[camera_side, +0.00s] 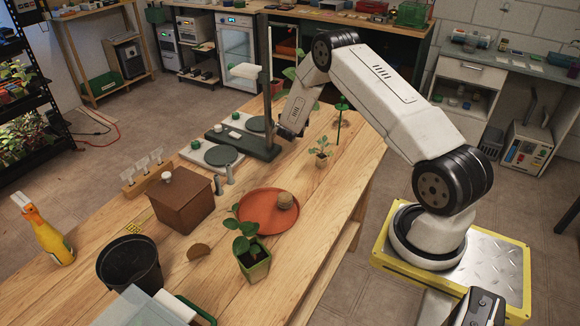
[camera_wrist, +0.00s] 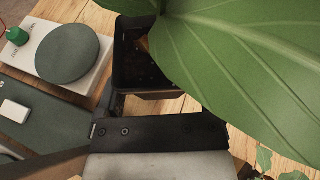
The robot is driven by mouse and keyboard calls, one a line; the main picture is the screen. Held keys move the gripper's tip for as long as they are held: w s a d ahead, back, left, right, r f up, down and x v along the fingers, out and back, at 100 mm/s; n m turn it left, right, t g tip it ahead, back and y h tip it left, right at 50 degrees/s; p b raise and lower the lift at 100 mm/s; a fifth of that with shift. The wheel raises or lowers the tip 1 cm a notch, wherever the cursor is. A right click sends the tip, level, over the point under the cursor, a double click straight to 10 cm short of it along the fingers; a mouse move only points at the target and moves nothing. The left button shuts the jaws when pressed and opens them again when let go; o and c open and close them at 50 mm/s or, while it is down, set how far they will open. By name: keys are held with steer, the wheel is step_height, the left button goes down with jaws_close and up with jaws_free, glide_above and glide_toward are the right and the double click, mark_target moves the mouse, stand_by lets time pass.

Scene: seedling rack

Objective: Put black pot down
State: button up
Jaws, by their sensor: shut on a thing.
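A square black pot (camera_wrist: 150,84) with dark soil shows in the wrist view, partly covered by a big green leaf (camera_wrist: 235,60). My gripper (camera_wrist: 152,108) is shut on this pot at its near side. In the side view my gripper (camera_side: 290,131) is at the far part of the wooden bench, beside the scales. There the pot is hidden behind my arm, and only leaves (camera_side: 290,73) peek out. I cannot tell whether the pot's base touches the bench.
Scales with round dark plates (camera_side: 223,155) stand left of my gripper, with a tall post (camera_side: 268,95) close by. A small seedling (camera_side: 320,152) is to the right. Nearer are an orange saucer (camera_side: 254,220), brown box (camera_side: 183,212), green-potted plant (camera_side: 254,262) and empty round black pot (camera_side: 128,268).

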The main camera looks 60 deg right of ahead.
steer(key=shift+w+d+f, duration=0.15)
steer(key=shift+w+f, duration=0.05)
steer(key=shift+f, duration=1.6)
steer(key=shift+f, duration=0.1)
steer(key=o, duration=1.1)
steer(key=shift+v, duration=6.05)
steer(key=shift+s, duration=0.1)
